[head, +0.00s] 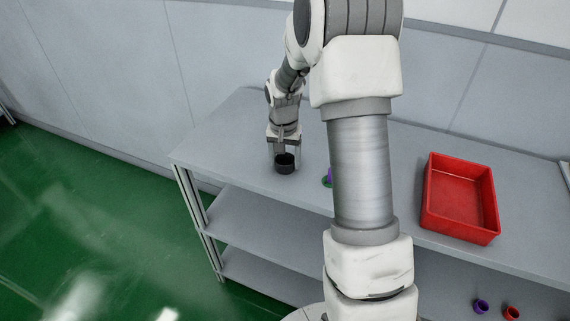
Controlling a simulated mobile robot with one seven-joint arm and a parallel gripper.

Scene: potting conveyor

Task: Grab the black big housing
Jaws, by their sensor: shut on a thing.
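The black big housing (285,164) is a short, dark, open-topped ring or cup on the left part of the grey table top. My gripper (284,153) points down over it, with its fingers at the housing, and is shut on it. The housing appears to be at table height; I cannot tell whether it touches the surface. The fingertips are small and partly merge with the dark housing in the head view.
A purple and green part (327,178) is on the table, partly hidden behind my arm. A red tray (484,232) stands at right. Purple (481,306) and red (511,313) parts lie on a lower level. The table's left end (205,150) is clear.

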